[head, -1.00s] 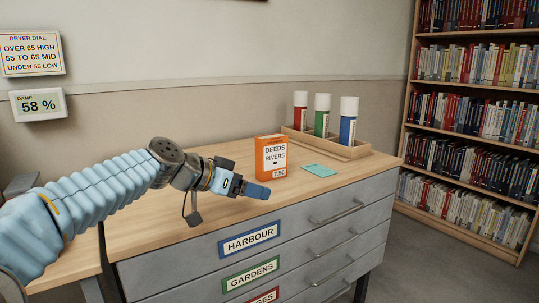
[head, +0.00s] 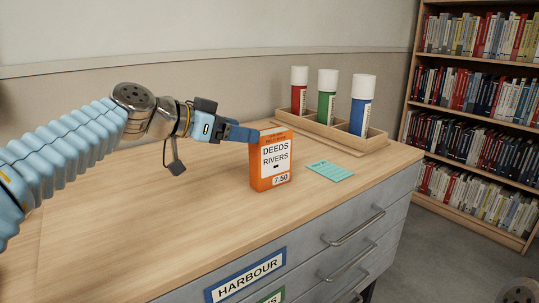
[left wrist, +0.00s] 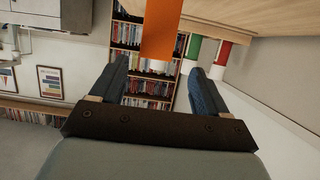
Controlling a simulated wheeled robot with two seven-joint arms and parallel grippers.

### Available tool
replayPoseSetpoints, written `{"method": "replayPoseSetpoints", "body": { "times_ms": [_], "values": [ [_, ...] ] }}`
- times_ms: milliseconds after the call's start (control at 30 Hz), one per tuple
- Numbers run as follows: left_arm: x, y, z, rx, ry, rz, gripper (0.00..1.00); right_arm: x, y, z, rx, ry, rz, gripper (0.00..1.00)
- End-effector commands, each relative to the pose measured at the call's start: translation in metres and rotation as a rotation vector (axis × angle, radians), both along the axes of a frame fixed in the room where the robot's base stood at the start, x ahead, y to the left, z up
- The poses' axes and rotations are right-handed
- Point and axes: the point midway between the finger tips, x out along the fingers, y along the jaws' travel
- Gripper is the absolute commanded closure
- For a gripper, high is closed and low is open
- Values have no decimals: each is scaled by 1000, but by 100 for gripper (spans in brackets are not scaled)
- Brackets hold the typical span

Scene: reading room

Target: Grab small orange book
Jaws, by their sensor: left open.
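The small orange book (head: 270,168) stands upright on the wooden cabinet top, its white label reading DEEDS RIVERS and 7.50. My left gripper (head: 245,133) is open at the book's upper left edge, its fingers pointing right toward it. In the left wrist view the fingers (left wrist: 160,90) are spread wide, and the book (left wrist: 162,30) shows ahead between them, reaching in from the top edge. I cannot tell whether a finger touches the book. My right gripper is not in view.
A turquoise card (head: 330,171) lies right of the book. Behind it a wooden rack (head: 318,133) holds red, green and blue tubes (head: 363,103). The cabinet top (head: 150,215) is clear at left and front. A bookshelf (head: 466,196) stands at the right.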

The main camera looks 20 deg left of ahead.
Motion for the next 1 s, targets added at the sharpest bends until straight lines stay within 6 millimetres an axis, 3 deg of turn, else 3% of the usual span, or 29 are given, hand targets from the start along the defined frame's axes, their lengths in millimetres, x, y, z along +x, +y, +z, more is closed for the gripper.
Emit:
{"method": "replayPoseSetpoints", "body": {
  "times_ms": [100,333,600,900,1000],
  "values": [
    [17,-14,-7,-1,3,-1,24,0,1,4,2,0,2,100],
    [31,-27,-15,0,2,-1,24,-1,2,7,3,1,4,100],
    [56,-54,-31,0,2,-1,24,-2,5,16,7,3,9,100],
    [62,-58,-34,0,0,1,24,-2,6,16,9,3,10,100],
    [61,-58,-34,0,0,1,38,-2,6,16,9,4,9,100]
  ]
}}
